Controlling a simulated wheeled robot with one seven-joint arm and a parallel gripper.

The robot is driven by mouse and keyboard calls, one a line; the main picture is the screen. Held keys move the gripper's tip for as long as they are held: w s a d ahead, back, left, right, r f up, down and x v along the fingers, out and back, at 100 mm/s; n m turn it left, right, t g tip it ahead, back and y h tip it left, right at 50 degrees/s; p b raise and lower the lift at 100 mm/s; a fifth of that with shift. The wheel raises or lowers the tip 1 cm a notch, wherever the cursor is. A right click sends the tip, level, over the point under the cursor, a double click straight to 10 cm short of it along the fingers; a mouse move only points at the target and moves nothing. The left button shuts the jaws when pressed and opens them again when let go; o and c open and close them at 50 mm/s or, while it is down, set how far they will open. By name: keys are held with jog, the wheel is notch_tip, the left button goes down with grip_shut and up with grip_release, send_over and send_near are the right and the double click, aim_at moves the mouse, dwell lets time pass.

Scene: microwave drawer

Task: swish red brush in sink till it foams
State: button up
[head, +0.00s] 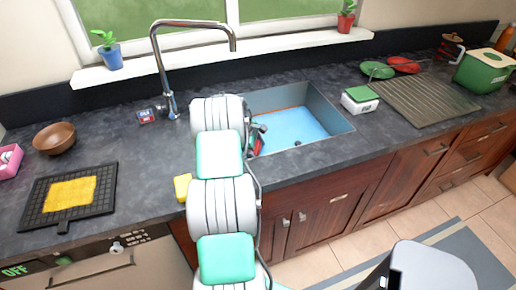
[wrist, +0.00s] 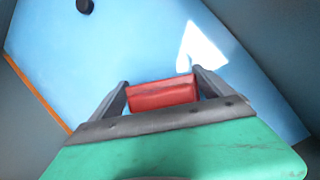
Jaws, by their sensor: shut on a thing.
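My gripper (wrist: 160,86) is shut on the red brush (wrist: 163,96), whose red block shows between the two grey fingers in the wrist view. The rest of the brush is hidden. In the head view my gripper (head: 258,137) is at the left part of the sink (head: 330,104), partly hidden by my arm. The sink has grey walls and a bright blue bottom or water surface (head: 290,128). In the wrist view this blue surface (wrist: 110,45) lies beyond the brush, with a dark round drain (wrist: 85,6) and a white bright patch (wrist: 203,45). I cannot tell whether the brush touches it.
A tall faucet (head: 165,75) stands behind the sink at left. A green-topped white box (head: 360,100) stands close to the right rim. A yellow sponge (head: 182,187) lies at the counter's front edge beside my arm. A ribbed drainboard (head: 415,98) is farther right.

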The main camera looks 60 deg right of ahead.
jog(key=shift+f, duration=0.85)
jog(key=shift+w+a, duration=1.4)
jog(key=shift+w, duration=0.05)
jog(key=shift+s+d, duration=1.4)
jog(key=shift+s, duration=0.05)
notch_tip(320, 180, up, 15)
jog(key=p, duration=1)
jog(key=shift+f, duration=0.2)
notch_tip(320, 180, up, 11)
jog(key=shift+r+p, duration=0.2)
jog(key=shift+p, duration=0.15)
